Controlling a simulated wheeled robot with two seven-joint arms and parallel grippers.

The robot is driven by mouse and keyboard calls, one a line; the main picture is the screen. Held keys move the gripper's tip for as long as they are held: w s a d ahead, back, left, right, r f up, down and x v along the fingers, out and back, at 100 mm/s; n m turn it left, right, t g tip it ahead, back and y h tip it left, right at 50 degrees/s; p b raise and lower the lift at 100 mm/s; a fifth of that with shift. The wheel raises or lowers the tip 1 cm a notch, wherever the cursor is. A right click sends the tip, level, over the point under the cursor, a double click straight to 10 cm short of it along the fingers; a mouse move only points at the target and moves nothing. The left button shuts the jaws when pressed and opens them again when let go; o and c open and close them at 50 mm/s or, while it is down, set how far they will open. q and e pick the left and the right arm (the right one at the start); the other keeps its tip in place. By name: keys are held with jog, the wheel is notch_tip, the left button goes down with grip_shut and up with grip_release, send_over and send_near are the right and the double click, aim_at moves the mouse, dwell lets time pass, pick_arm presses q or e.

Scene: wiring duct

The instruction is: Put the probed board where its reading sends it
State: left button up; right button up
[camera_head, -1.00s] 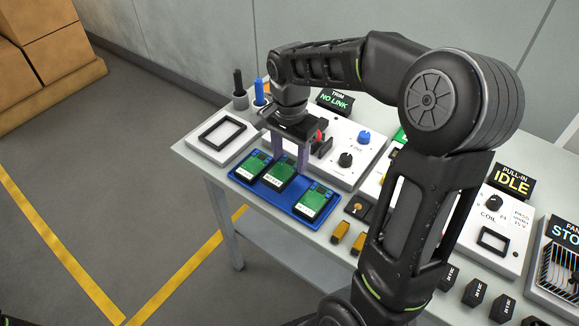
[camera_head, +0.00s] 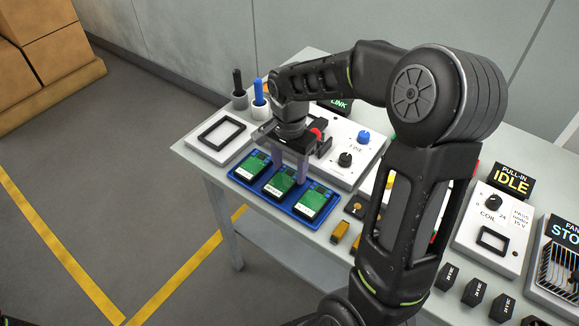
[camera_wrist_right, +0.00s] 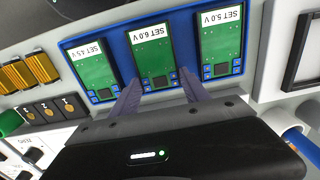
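Three green boards with white labels lie in a row at the blue tray (camera_head: 236,180). The middle board (camera_head: 281,184) reads "SET 6.0 V" in the right wrist view (camera_wrist_right: 152,62). The left board (camera_head: 250,167) reads "SET 5.0 V" (camera_wrist_right: 221,45); the right board (camera_head: 313,201) reads "SET 4.5 V" (camera_wrist_right: 92,68). My right gripper (camera_head: 289,172) is over the tray, its two fingers (camera_wrist_right: 160,88) at the sides of the middle board's end, seemingly closed on it. The board sits level with its neighbours. My left gripper is not in view.
A white panel with a black empty frame (camera_head: 221,134) is left of the tray. Behind it are cups with black and blue probes (camera_head: 258,92). A dial panel (camera_head: 363,137) stands behind my gripper. A coil panel (camera_head: 492,232) reads "IDLE". Orange parts (camera_head: 340,231) are to the right.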

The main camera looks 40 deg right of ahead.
aim_at(290, 173)
jog(key=o, duration=0.4)
jog(key=shift+r, duration=0.1)
notch_tip(290, 173, up, 12)
jog(key=shift+r, duration=0.1)
dwell(0.5)
dwell(0.7)
